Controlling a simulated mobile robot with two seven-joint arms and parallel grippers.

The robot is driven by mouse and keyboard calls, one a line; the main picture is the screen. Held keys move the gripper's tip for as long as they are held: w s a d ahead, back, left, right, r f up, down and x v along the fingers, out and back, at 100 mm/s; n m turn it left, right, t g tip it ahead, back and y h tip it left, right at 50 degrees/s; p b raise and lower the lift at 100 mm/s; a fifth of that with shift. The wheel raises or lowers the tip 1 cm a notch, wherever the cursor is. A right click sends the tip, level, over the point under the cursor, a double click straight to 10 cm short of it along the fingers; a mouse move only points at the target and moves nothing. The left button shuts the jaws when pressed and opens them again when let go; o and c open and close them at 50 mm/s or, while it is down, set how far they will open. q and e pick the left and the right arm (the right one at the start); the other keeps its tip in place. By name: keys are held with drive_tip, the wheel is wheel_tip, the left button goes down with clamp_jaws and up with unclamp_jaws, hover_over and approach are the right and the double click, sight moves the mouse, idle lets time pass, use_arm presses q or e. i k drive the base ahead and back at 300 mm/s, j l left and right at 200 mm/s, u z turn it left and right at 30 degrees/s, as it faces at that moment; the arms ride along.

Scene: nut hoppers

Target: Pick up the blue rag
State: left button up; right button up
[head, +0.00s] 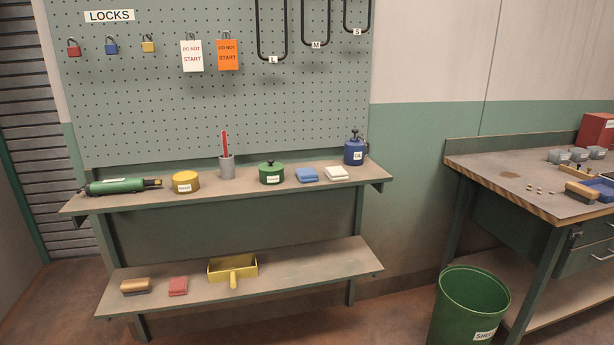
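The blue rag (307,175) lies folded and flat on the upper shelf (225,193) of the bench below the pegboard. It sits between a green lidded tin (272,173) and a folded white rag (337,173), apart from both. Its top and front are in clear sight. A folded red rag (178,286) lies on the lower shelf. Neither of my grippers shows in the head view.
A blue oil can (355,149) stands right of the white rag. A green bin (470,305) and workbench (520,176) are at right.

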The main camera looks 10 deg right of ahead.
sight(307, 175)
drive_tip(key=i+l, duration=0.15)
drive_tip(key=l, duration=0.25)
drive_tip(key=i+l+z, duration=0.15)
drive_tip(key=l, duration=0.25)
drive_tip(key=i+l, duration=0.15)
drive_tip(key=l, duration=0.25)
drive_tip(key=i+l+z, duration=0.15)
drive_tip(key=l, duration=0.25)
drive_tip(key=i+l, duration=0.25)
drive_tip(key=l+z, duration=0.05)
drive_tip(key=l, duration=0.05)
